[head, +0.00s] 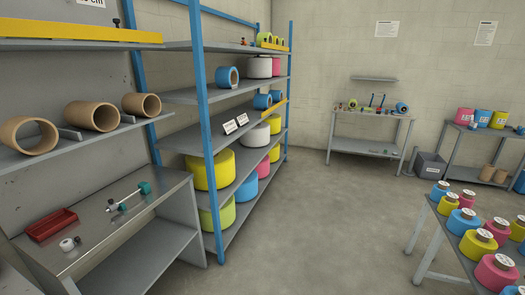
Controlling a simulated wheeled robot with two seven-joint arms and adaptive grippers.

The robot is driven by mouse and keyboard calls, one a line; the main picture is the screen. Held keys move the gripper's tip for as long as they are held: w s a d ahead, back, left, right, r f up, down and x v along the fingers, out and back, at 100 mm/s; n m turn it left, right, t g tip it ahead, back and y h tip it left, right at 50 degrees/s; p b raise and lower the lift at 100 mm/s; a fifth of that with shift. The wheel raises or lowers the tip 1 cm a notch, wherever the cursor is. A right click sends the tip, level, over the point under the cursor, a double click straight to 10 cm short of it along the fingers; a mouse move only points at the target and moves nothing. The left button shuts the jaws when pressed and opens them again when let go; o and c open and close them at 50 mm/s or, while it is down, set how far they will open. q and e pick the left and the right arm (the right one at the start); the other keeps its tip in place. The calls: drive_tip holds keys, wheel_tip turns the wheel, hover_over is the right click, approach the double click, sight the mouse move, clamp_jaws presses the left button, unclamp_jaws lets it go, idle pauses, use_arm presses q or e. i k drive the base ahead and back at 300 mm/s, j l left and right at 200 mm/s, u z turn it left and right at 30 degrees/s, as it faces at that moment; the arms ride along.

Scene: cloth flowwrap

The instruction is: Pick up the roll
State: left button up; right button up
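Many rolls are in view, and I cannot tell which one the task means. Blue-and-yellow shelving at the left centre holds a blue roll (228,77), a white roll (259,67), a large yellow roll (210,170) and a lime roll (216,215). Brown cardboard cores (92,115) lie on their sides on a shelf at the left. A table at the lower right bears several small rolls, among them a pink one (496,272) and a yellow one (478,244). Neither of my grippers shows in the head view.
A metal bench (95,226) at the left holds a red tray (52,225) and a green-ended rod (130,197). A workbench (365,118), a grey bin (431,164) and another rack (455,150) stand at the back. The floor (320,225) in the middle is clear.

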sight(225, 77)
drive_tip(key=i+l, duration=0.1)
drive_tip(key=i, duration=0.25)
drive_tip(key=i+l, duration=0.1)
drive_tip(key=i, duration=0.2)
drive_tip(key=i+l+u, duration=0.25)
drive_tip(key=u, duration=0.15)
drive_tip(key=i+l+u, duration=0.85)
drive_tip(key=l+u, duration=0.3)
drive_tip(key=l, duration=0.15)
drive_tip(key=i+l+u, duration=0.1)
drive_tip(key=l+u, duration=0.2)
drive_tip(key=l, duration=0.55)
drive_tip(key=l+u, duration=0.35)
drive_tip(key=l, duration=0.45)
